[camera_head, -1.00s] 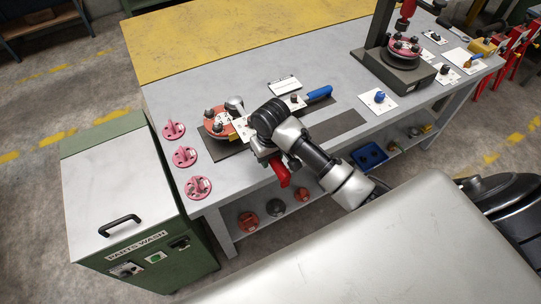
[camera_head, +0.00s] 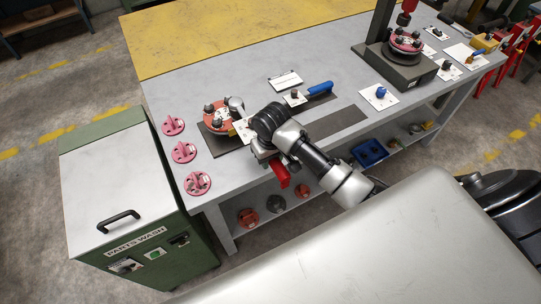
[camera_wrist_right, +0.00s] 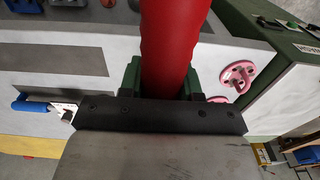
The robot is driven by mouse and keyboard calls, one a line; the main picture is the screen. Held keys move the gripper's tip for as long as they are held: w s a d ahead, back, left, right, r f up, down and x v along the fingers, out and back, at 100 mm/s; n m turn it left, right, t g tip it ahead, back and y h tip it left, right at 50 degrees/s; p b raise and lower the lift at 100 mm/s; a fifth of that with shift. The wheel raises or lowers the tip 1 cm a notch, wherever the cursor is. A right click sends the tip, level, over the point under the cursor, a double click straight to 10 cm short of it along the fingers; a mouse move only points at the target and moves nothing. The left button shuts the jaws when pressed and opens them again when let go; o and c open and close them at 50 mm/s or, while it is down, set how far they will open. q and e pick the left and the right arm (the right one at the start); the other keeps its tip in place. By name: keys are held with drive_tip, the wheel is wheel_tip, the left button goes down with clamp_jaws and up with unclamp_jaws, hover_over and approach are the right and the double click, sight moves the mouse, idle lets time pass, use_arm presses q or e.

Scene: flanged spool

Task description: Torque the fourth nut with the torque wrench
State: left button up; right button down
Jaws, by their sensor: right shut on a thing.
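The torque wrench shows as a thick red handle in the right wrist view (camera_wrist_right: 168,45), between the green fingers of my right gripper (camera_wrist_right: 165,80). In the head view the red handle end (camera_head: 282,178) sticks out below the gripper, over the table's front edge. The gripper is shut on it. The spool's red flange (camera_head: 217,118) lies on a dark mat at the table's left, with dark nuts on it. My wrist is just right of it. The wrench's far end and its contact with a nut cannot be made out. My left gripper is out of view.
A blue-handled tool (camera_head: 319,88) lies behind my right arm. Several pink parts (camera_head: 184,152) line the table's left edge. A green parts washer (camera_head: 120,200) stands left of the table. A dark stand with another flange (camera_head: 405,42) is at the back right.

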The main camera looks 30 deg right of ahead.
drive_tip(key=shift+w+f, duration=0.1)
drive_tip(key=shift+f, duration=0.7)
drive_tip(key=a+m, duration=0.1)
drive_tip(key=a, duration=0.1)
drive_tip(key=a+m+p, duration=0.1)
drive_tip(key=a, duration=0.2)
drive_tip(key=shift+w, duration=0.2)
drive_tip(key=shift+d, duration=0.1)
drive_tip(key=a+m, duration=0.1)
drive_tip(key=a, duration=0.1)
drive_tip(key=w+a+m, duration=0.1)
drive_tip(key=a, duration=0.1)
drive_tip(key=shift+w+a+m, duration=0.15)
drive_tip(key=shift+a+m, duration=0.25)
